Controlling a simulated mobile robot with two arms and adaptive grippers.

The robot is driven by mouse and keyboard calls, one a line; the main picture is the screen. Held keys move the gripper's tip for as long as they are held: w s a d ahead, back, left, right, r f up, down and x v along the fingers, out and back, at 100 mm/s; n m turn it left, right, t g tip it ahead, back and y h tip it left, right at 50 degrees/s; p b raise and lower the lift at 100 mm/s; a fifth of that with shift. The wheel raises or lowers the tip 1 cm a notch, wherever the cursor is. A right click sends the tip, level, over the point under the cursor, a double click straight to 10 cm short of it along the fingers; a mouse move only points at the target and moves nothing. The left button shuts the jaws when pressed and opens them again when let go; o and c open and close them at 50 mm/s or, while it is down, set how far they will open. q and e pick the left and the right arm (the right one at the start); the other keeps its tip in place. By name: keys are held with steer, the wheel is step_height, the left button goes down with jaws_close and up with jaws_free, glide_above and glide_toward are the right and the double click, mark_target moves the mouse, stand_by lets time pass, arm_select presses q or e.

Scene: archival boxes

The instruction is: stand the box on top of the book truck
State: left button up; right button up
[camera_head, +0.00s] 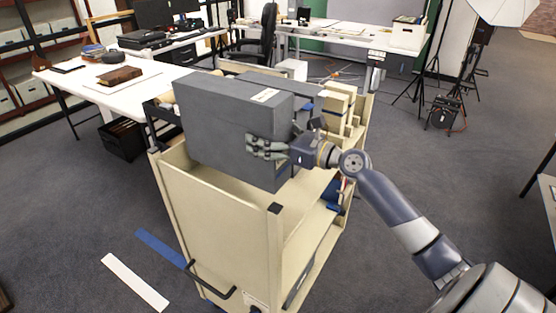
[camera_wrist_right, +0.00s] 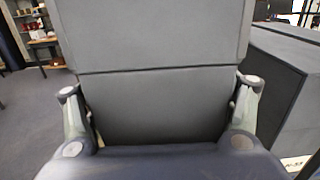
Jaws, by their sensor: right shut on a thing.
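A large dark grey archival box (camera_head: 225,125) with a pale label (camera_head: 265,95) is upright over the top shelf of the cream book truck (camera_head: 220,225). My right gripper (camera_head: 266,147) is shut on the box's near right end. In the right wrist view both fingers (camera_wrist_right: 160,115) sit at the two sides of the grey box (camera_wrist_right: 155,45), which fills the middle and shows a dark horizontal seam. I cannot tell whether the box's underside touches the shelf. My left gripper is not in view.
Cream boxes (camera_head: 338,108) stand on the truck's far right part. Another grey box (camera_wrist_right: 285,85) is close on the right in the wrist view. A white table (camera_head: 105,90) with a brown book (camera_head: 120,76) stands left. Blue and white strips lie on the floor.

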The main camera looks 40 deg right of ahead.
step_height(320, 180, down, 5)
steer(key=shift+f+b, duration=0.1)
steer(key=shift+b, duration=0.45)
steer(key=shift+f+b, duration=0.4)
steer(key=shift+f, duration=1.5)
steer(key=shift+s, duration=0.1)
steer(key=o, duration=1.8)
steer(key=shift+f, duration=0.2)
steer(key=shift+o, duration=0.3)
steer(key=shift+s+a, duration=0.1)
